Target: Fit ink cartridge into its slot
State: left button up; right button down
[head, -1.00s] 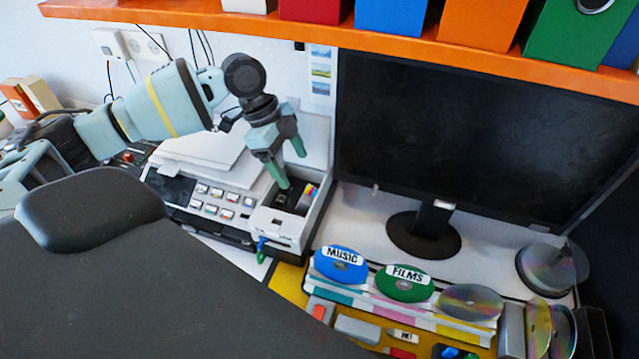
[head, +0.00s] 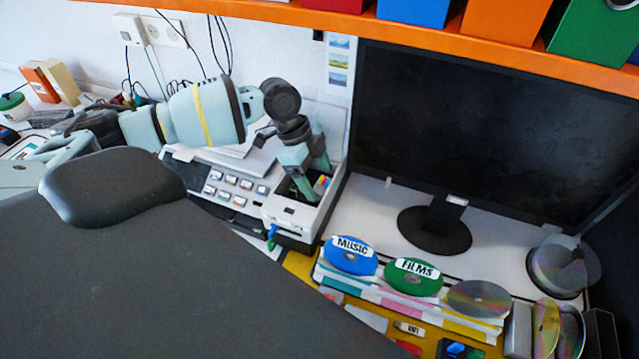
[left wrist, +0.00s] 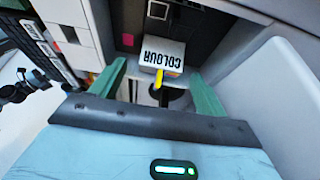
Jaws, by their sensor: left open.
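The ink cartridge (left wrist: 162,53), a pale block marked COLOUR with a yellow tab, sits in the printer's open bay in the left wrist view. Its coloured label (head: 321,184) shows in the head view. My left gripper (head: 312,181) is open and lowered into the bay. In the left wrist view its green fingers (left wrist: 157,70) stand on either side of the cartridge, with gaps showing. The dark bay (left wrist: 185,22) has a pink mark (left wrist: 128,40) to the left behind the cartridge. The cartridge's underside is hidden. My right gripper is not in view.
The white printer (head: 290,212) has bay walls close around the fingers. The monitor (head: 480,130) stands to the right, and the orange shelf (head: 440,35) runs above.

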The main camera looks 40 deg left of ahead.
pick_arm(q)
jog(key=shift+d+f, duration=0.1)
jog(key=shift+f, duration=0.15)
jog(key=c, duration=1.1)
jog(key=shift+r, duration=0.15)
jog(key=shift+c, duration=0.2)
notch_tip(320, 180, up, 10)
